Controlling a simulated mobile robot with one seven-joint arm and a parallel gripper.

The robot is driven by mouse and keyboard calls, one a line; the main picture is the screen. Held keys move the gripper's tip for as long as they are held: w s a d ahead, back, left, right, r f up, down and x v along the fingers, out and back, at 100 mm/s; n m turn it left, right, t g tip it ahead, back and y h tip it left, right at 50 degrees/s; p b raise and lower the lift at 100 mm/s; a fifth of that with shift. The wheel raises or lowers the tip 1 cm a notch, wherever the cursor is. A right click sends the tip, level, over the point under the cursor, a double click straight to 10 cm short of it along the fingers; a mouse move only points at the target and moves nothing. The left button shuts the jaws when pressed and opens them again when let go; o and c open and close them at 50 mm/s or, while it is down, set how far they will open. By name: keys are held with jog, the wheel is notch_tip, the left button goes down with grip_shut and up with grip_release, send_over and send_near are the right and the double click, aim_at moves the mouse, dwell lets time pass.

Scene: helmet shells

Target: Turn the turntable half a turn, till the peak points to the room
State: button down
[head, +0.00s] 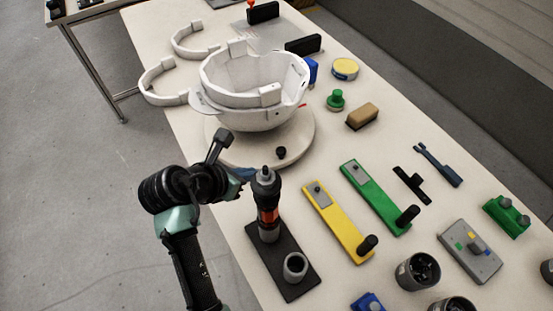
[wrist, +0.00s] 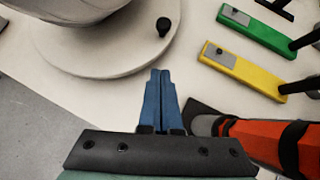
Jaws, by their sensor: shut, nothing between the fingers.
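The round cream turntable (head: 303,143) lies on the table and also fills the upper left of the wrist view (wrist: 105,66). A black knob stands near its edge, in the head view (head: 281,153) and the wrist view (wrist: 162,26). A white helmet shell (head: 262,119) sits on it, open side up. A flared lip (head: 204,103), which looks like the peak, sticks out at its left. My gripper (head: 248,174) is at the turntable's near edge. Its blue fingers (wrist: 160,74) are together and empty, apart from the knob, pointing toward it.
A black-and-orange screwdriver (head: 266,205) stands upright in a dark holder (head: 290,275) close right of my gripper. A yellow bar (head: 338,222) and a green bar (head: 375,198) lie further right. White bands (head: 163,82) lie behind left. Open floor (head: 90,200) lies left of the table.

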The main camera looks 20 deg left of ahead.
jog(key=x, duration=0.6)
jog(key=shift+b, duration=0.4)
jog(key=shift+w+d+r, duration=0.1)
jog(key=shift+w+d, duration=0.1)
jog(key=shift+w, duration=0.4)
jog(key=shift+w+d, duration=0.2)
jog(key=shift+w, duration=0.4)
jog(key=shift+w+d, duration=0.2)
jog(key=shift+w, duration=0.45)
jog(key=shift+w+d+r+p, duration=0.15)
jog(key=shift+w+d+p, duration=0.2)
jog(key=shift+p, duration=0.45)
jog(key=shift+w+d+p, duration=0.15)
jog(key=shift+d+p, duration=0.2)
jog(key=shift+w, duration=0.1)
